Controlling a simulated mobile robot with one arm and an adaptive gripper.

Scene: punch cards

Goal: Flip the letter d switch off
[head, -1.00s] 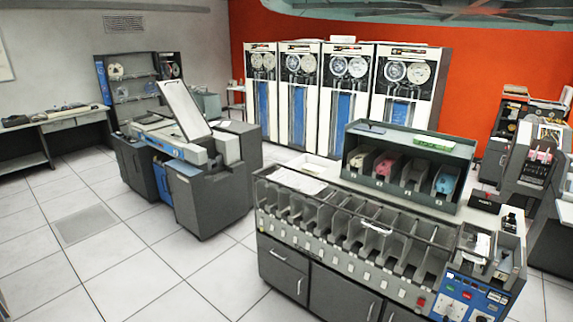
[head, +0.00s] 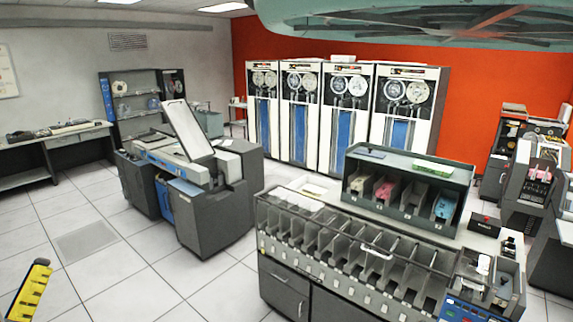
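The card sorter (head: 293,277) stands at the lower right, with a row of open pockets and small white tabs along its front. Its blue control panel (head: 466,310) shows only in part at the bottom edge. The letter d switch cannot be made out, as no lettering is readable at this size. A yellow part with black notches (head: 30,290) rises at the lower left corner. It looks like a piece of my gripper, well away from the sorter. Only this one piece shows, so its opening and anything held are hidden.
Tile floor (head: 110,262) is open at the left, up to a grey machine (head: 207,205) in the middle. Tape cabinets (head: 345,122) line the red wall. A desk (head: 28,162) stands at the far left, and more machines (head: 535,180) at the right.

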